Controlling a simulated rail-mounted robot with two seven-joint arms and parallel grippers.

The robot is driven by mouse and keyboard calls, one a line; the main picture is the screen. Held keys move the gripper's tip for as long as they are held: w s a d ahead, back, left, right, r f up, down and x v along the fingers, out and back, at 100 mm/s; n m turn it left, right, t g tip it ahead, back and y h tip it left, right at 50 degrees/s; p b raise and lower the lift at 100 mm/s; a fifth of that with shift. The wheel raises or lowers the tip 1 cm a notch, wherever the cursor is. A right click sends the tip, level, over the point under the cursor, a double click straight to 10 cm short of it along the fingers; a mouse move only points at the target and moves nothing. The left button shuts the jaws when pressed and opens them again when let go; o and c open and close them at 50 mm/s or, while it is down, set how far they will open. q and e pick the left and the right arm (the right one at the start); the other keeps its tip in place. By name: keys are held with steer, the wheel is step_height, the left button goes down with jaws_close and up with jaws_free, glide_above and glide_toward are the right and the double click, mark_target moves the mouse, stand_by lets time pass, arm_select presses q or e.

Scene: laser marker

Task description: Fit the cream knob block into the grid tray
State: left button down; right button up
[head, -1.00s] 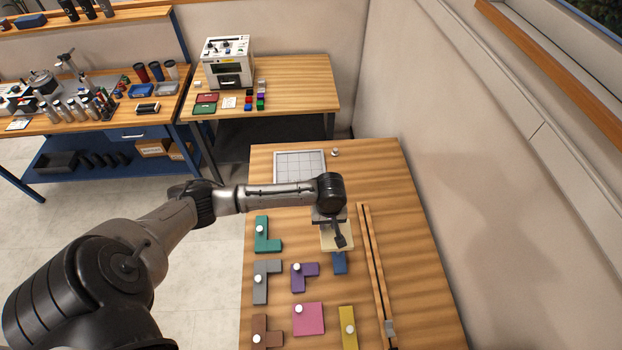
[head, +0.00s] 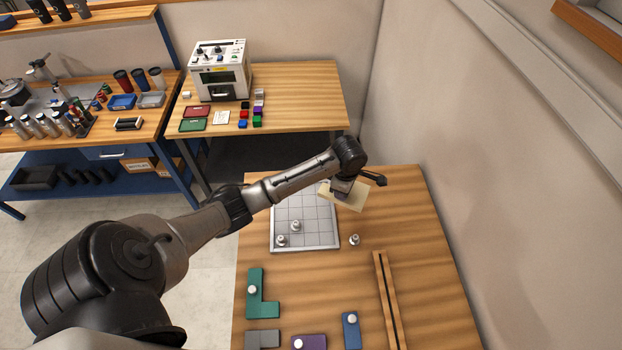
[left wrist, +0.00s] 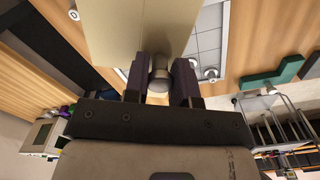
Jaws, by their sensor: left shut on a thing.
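The cream knob block (head: 352,198) is a flat cream piece, tilted in the head view. My left gripper (head: 341,187) holds it above the far right corner of the grid tray (head: 337,247). In the left wrist view, the dark fingers of my left gripper (left wrist: 160,82) are shut on the block's round knob, and the cream block (left wrist: 130,25) extends away above them. The tray's pale grid (left wrist: 207,42) shows behind the block there. Two metal posts, one (head: 281,240) near the front left corner, stand in the tray. The arm and block hide part of the tray's far edge. My right gripper is not in view.
A metal post (head: 354,239) stands on the table right of the tray. A teal block (head: 253,298), a blue block (head: 351,331), a purple block (head: 311,343) and a grey block (head: 263,340) lie in front. A wooden rail (head: 388,300) runs at the right.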

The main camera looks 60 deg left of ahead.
arm_select(q)
steer(key=shift+s+a+f+n, duration=0.1)
steer(key=shift+s+a+n, duration=0.05)
steer(key=shift+n, duration=0.65)
steer(key=n, duration=0.3)
steer(key=shift+s+d+f, duration=0.1)
steer(key=shift+s+d, duration=0.2)
steer(key=shift+s, duration=0.1)
steer(key=shift+n, duration=0.3)
steer(key=shift+a+f, duration=0.1)
steer(key=shift+a, duration=0.15)
steer(key=s+a+f, duration=0.1)
steer(key=a+f, duration=0.1)
steer(key=a, duration=0.1)
steer(key=s+a+f, duration=0.1)
steer(key=a+f, duration=0.1)
steer(key=a, duration=0.2)
steer(key=s+a+f, duration=0.2)
steer(key=a, duration=0.1)
steer(key=shift+s+a+f, duration=0.1)
steer(key=shift+a+f, duration=0.2)
steer(key=shift+f, duration=0.1)
steer(key=shift+f+b, duration=0.55)
steer(key=shift+f, duration=1.4)
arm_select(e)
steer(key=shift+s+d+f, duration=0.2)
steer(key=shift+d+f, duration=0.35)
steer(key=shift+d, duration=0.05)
arm_select(q)
steer(key=shift+f, duration=0.15)
